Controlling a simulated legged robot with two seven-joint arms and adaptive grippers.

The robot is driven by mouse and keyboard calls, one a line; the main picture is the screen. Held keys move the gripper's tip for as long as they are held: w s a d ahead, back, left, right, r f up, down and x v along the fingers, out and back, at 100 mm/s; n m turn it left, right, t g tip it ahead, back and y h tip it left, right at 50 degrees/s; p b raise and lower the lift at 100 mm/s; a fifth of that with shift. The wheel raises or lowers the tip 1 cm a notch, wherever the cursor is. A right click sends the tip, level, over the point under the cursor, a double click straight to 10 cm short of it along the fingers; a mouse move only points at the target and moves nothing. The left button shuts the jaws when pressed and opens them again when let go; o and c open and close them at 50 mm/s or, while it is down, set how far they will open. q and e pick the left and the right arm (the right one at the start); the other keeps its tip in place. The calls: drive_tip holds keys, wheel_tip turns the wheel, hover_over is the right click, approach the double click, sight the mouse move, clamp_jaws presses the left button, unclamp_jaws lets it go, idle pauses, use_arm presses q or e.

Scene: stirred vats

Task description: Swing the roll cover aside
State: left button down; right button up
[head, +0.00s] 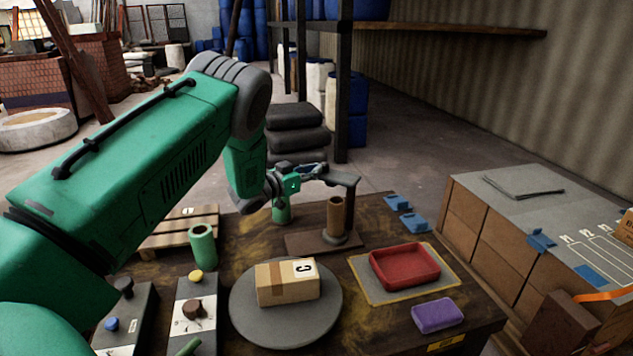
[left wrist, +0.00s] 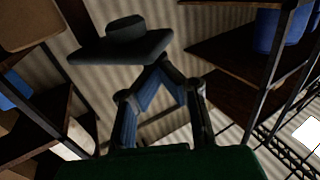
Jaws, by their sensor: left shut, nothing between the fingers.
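The roll cover (head: 338,178) looks like a dark flat arm on a post, above a brown upright roll (head: 335,215) on a wooden base. My left gripper (head: 322,170) is at the left end of the cover; I cannot tell whether they touch. In the left wrist view a dark plate with a rounded knob (left wrist: 122,45), apparently the cover, lies at the upper left of the fingers. There the left gripper (left wrist: 165,66) has its fingertips together with nothing between them. My right gripper is not in view.
A boxed parcel (head: 288,283) sits on a round grey turntable (head: 290,325). A red tray (head: 404,266), a purple block (head: 437,316) and blue clips (head: 406,212) lie to the right. A green cup (head: 203,246) and control boxes (head: 196,320) stand at the left.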

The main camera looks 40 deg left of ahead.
use_arm(q)
drive_tip(key=shift+w+a+m+g+h+b, duration=0.25)
drive_tip(key=shift+w+m+h+b, duration=0.2)
drive_tip(key=shift+w+h, duration=0.3)
drive_tip(key=shift+w+a+m+g+h+b, duration=0.2)
drive_tip(key=shift+w+m+h+b, duration=0.1)
drive_tip(key=shift+w+m+h, duration=0.35)
